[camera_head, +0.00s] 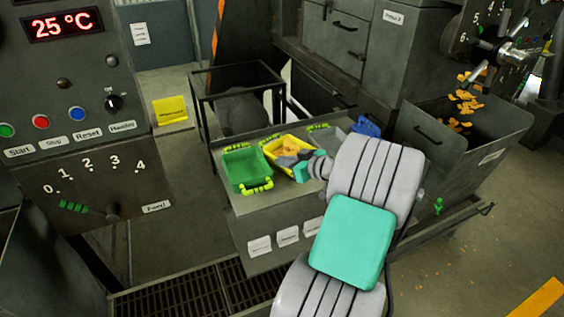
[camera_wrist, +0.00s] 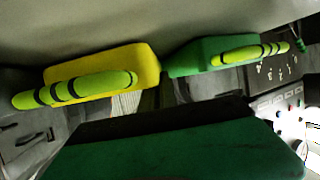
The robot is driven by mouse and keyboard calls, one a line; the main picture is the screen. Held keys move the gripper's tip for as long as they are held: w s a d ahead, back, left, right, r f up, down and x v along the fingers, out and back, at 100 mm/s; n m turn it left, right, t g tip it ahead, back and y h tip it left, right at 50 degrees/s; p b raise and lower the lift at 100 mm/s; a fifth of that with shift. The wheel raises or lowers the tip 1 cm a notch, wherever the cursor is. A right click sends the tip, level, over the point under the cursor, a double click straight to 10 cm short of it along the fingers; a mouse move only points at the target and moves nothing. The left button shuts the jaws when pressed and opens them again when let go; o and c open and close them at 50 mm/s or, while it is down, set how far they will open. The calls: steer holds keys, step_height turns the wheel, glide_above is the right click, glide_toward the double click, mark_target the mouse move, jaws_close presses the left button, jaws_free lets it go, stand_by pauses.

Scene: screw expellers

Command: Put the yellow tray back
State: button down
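The yellow tray (camera_head: 268,147) sits on the grey bench in the head view, with orange-brown bits in it. My gripper (camera_head: 292,160) is over its near right part and hides that end. The wrist view shows the yellow tray (camera_wrist: 125,68) with a yellow-green banded handle (camera_wrist: 75,90). A large dark green shape fills the bottom of that view; I cannot tell what it is. My fingertips are not clear in either view, so I cannot tell whether they are open or hold the tray.
A green tray (camera_head: 245,166) with yellow-green handles stands directly left of the yellow one; it also shows in the wrist view (camera_wrist: 200,58). A blue object (camera_head: 367,127) lies at the bench's right end. A black frame (camera_head: 238,98) rises behind. A chip-filled hopper (camera_head: 455,135) stands at right.

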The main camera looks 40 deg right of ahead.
steer(key=shift+f, duration=0.15)
steer(key=c, duration=1.6)
jaws_free()
steer(key=shift+c, duration=0.2)
steer(key=shift+s+r, duration=0.1)
steer(key=shift+r, duration=0.15)
steer(key=b+v, duration=0.2)
steer(key=v, duration=0.9)
steer(key=shift+s+r+b, duration=0.2)
steer(key=shift+s+b, duration=0.1)
steer(key=shift+b, duration=0.05)
